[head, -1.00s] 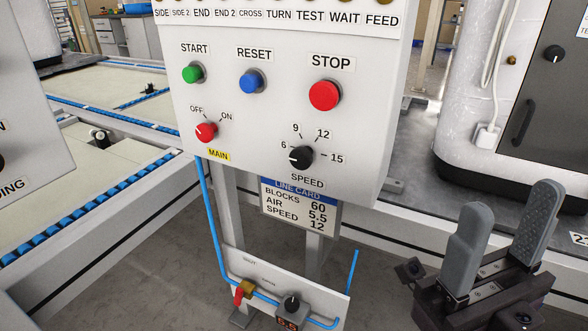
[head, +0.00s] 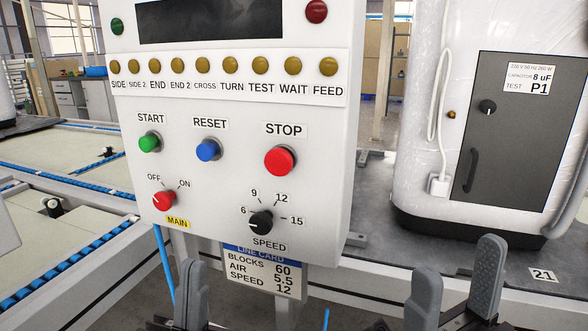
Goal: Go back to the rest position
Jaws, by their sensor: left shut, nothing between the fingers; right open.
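The right gripper (head: 459,270) is at the bottom right. Its grey fingers stand upright and wide apart, empty, in front of the grey bench. Both grippers are apart from the panel's buttons, and their bodies are mostly cut off by the frame's lower edge.
The white control panel (head: 330,165) stands ahead, with a red STOP button (head: 280,160), MAIN switch (head: 164,200) and SPEED knob (head: 260,222). A line card (head: 262,275) hangs below. A white machine (head: 420,120) stands right; conveyors (head: 60,215) run left.

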